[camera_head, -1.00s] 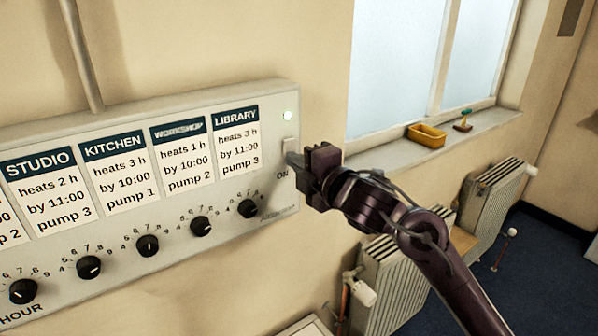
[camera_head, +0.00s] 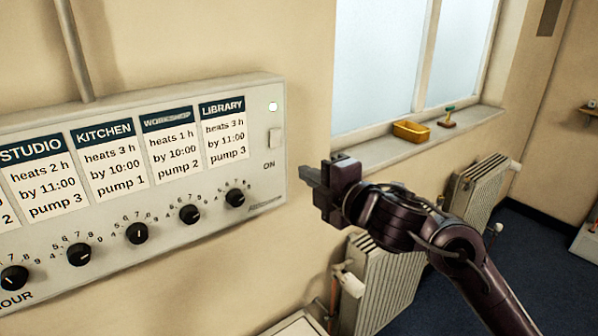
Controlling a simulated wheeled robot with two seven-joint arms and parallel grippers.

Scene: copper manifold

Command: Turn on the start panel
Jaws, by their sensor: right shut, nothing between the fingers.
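The start panel (camera_head: 160,262) is a pale box on the wall at the left, with several zone cards and a row of black dials. My right gripper (camera_head: 308,175) is shut and empty. Its fingertips point left, just right of the panel's right edge and below the switch, apart from the switch in the picture. My left gripper is out of view.
A pipe (camera_head: 75,50) runs up the wall from the panel.

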